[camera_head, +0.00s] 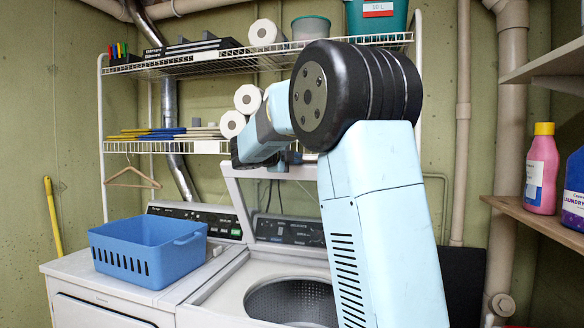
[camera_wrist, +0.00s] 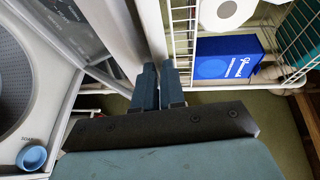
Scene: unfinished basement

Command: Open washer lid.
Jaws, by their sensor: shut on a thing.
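The washer (camera_head: 215,303) stands at the lower middle of the head view, its drum opening (camera_head: 292,300) uncovered. Its white lid (camera_head: 270,173) stands raised, near upright, in front of the control panel; my arm hides its right part. My gripper is at the lid's upper edge in the head view, partly hidden behind my arm. In the wrist view my gripper (camera_wrist: 160,76) has its two teal fingers close together at the white lid edge (camera_wrist: 152,38), shut on it. The drum rim also shows at the left of that view.
A blue basket (camera_head: 150,252) sits on the machine to the left. A wire shelf (camera_head: 200,147) with paper rolls is behind the lid. A blue box (camera_wrist: 228,58) is near my fingers. A wooden shelf (camera_head: 540,215) with bottles stands right.

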